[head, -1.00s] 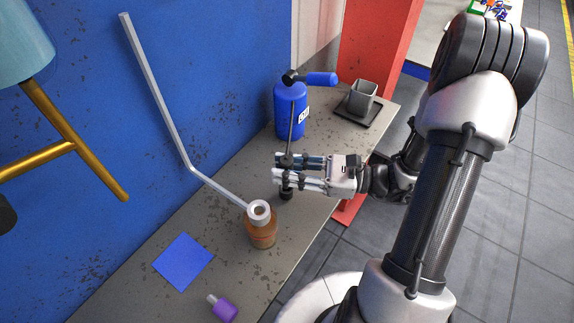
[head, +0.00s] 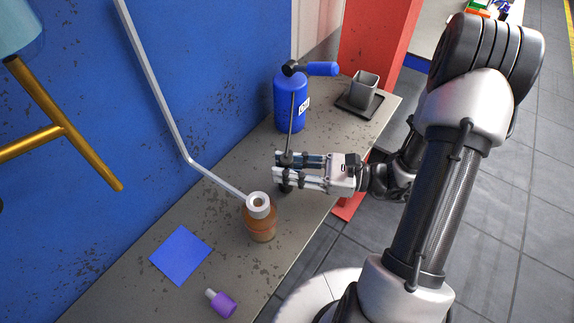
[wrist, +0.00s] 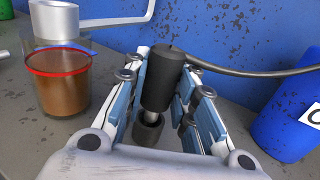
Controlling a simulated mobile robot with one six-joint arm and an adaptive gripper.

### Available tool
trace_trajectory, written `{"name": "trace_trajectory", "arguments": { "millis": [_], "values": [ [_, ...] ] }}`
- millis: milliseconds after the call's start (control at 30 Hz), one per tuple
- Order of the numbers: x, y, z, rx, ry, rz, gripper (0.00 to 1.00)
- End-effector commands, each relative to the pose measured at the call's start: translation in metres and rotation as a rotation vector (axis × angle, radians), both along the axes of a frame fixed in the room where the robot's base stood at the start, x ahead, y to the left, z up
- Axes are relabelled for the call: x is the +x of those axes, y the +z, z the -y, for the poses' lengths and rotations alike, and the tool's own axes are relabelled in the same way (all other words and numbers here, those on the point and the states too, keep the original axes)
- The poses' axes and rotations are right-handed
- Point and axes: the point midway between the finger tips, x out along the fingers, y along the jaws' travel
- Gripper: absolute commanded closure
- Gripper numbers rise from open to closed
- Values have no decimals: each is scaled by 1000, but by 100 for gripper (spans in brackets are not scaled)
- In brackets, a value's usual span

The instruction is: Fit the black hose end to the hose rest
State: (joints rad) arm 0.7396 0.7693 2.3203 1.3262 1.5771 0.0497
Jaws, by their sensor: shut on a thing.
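The black hose end (wrist: 163,82) stands roughly upright between my fingers in the wrist view, with its thin hose running off to the right. My gripper (head: 285,172) is shut on it, low over the bench. A small dark cup-like piece, apparently the hose rest (wrist: 149,131), stands on the bench directly under it. It shows just below my fingers in the head view (head: 285,188). The hose end's silver tip meets the rest's opening in the wrist view; I cannot tell how far inside it is. In the head view my fingers hide most of the hose end.
The blue bottle (head: 287,108) with the hose stands behind my gripper. A brown jar (head: 261,228) under a grey pipe (head: 171,120) is nearby at front left. A blue square (head: 181,256) and purple bottle (head: 224,304) lie farther forward. A grey cup (head: 363,90) stands at the back right.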

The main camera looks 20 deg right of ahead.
Motion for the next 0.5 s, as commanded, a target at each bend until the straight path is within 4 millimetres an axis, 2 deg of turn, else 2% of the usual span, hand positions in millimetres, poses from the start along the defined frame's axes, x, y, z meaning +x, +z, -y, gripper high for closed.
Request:
{"name": "trace_trajectory", "arguments": {
  "millis": [500],
  "values": [
    [0,-17,0,0,0,-1,100]
  ]
}}
